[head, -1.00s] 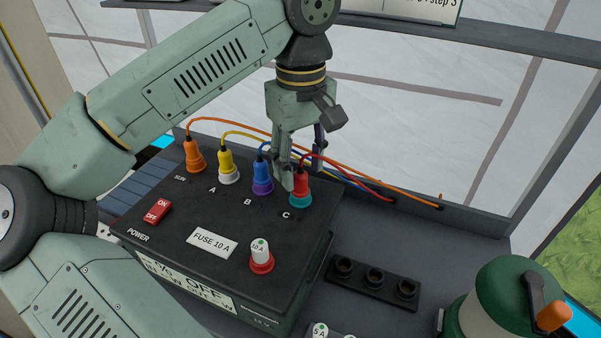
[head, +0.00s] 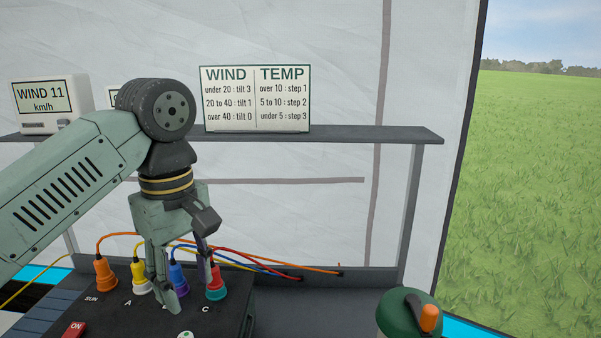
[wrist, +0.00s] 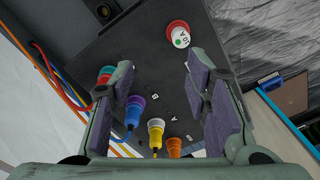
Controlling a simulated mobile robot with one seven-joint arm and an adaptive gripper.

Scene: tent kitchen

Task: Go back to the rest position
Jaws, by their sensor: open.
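My gripper (head: 188,280) is open and empty, pointing down over the black power box (head: 128,318). In the head view its fingers overlap the row of plugs, near the blue plug (head: 179,277) and the red plug (head: 215,284). The wrist view shows both finger pads apart (wrist: 165,108) with nothing held between them. The orange plug (head: 104,274) and yellow plug (head: 139,278) stand in the box to the left. The red plug's teal socket ring shows under it. The fingers partly hide the B label.
A shelf (head: 390,134) behind bears a wind and temperature card (head: 255,98) and a WIND 11 display (head: 45,104). Coloured cables run right behind the box. A green canister (head: 402,318) stands at the front right.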

